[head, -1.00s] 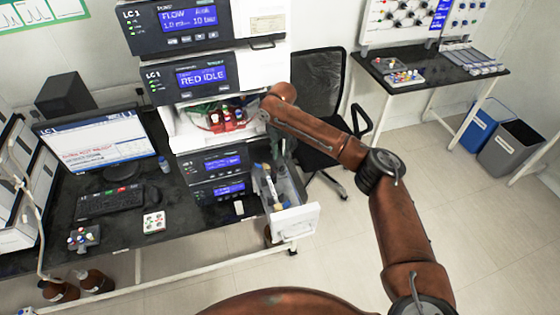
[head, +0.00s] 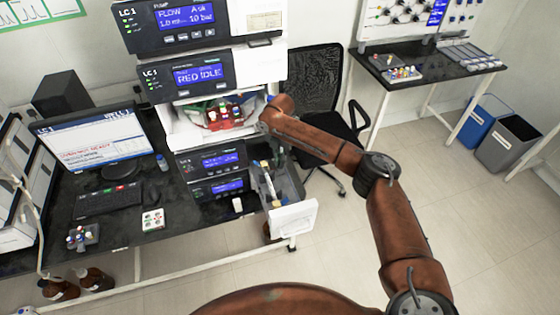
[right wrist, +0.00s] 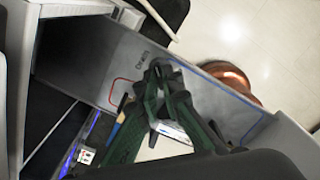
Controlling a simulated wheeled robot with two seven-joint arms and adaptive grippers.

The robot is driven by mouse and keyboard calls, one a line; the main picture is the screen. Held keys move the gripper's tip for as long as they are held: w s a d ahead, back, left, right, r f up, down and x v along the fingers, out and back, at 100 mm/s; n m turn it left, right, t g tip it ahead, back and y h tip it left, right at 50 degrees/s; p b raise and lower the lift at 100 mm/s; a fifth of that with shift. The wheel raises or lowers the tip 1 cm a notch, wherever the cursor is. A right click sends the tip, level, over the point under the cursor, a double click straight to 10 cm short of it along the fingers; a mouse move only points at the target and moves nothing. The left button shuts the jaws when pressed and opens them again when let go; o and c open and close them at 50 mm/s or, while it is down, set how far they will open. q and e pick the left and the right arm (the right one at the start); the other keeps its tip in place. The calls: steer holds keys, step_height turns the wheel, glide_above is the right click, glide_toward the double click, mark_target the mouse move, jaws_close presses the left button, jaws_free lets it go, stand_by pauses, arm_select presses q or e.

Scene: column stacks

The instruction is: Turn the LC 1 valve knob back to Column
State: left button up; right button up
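My right gripper (right wrist: 163,72) is low in the right wrist view, its dark green fingers converging against a grey panel (right wrist: 105,65). The panel has a small dark label that seems to read Column (right wrist: 143,59), a red outline and a blue line. The valve knob does not show clearly; the fingers cover the spot beside the label. I cannot tell whether anything is between the fingertips. In the head view the right gripper (head: 276,150) reaches down beside the LC 1 stack (head: 262,60), over an open drawer-like compartment (head: 294,216). My left gripper is out of view.
Small bottles and coloured caps (head: 225,115) stand in an open bay of the stack. A monitor (head: 95,140) and keyboard (head: 107,202) are on the dark bench at left. An office chair (head: 315,85) stands behind my right arm. Floor at right is clear up to two bins (head: 508,143).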

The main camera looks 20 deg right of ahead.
jaws_close()
steer(key=shift+r+m+p, duration=0.1)
steer(key=shift+m+p, duration=0.2)
steer(key=shift+p, duration=0.3)
steer(key=m+p, duration=0.7)
steer(key=p, duration=0.1)
steer(key=shift+r+p, duration=0.1)
steer(key=shift+p, duration=0.25)
steer(key=m+p, duration=0.4)
steer(key=m, duration=0.1)
steer(key=shift+m, duration=0.4)
steer(key=shift+m+p, duration=1.25)
steer(key=shift+m, duration=1.05)
steer(key=shift+f, duration=0.2)
steer(key=o, duration=0.6)
jaws_free()
